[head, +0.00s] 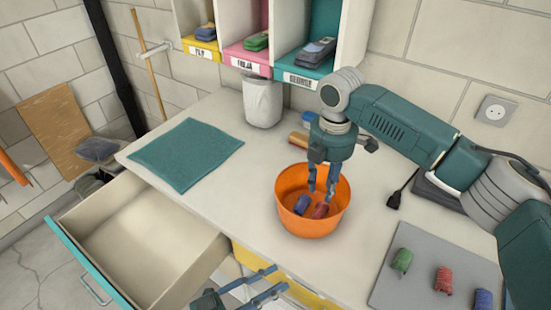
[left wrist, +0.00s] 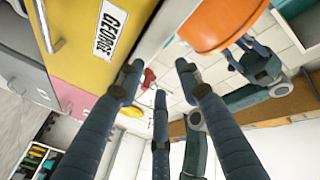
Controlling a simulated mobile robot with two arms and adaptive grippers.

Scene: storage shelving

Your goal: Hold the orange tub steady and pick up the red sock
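The orange tub (head: 290,222) stands upright on the worktop in the head view; its side also shows in the left wrist view (left wrist: 215,28). A red rolled sock (head: 320,211) lies inside it, beside a blue rolled one (head: 302,204). My right gripper (head: 321,192) points down into the tub, its fingers apart above the red sock; whether they touch it is unclear. My left gripper (head: 273,282) is open and empty, low at the worktop's front edge, apart from the tub. Its spread fingers fill the left wrist view (left wrist: 158,75).
An open drawer (head: 200,240) juts out at the left. A teal cloth (head: 187,153) lies on the worktop. A white bin (head: 262,102) stands behind, below labelled cubbies. A grey mat (head: 410,285) at the right holds green, red and blue rolls. A yellow drawer front (head: 305,291) is below the tub.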

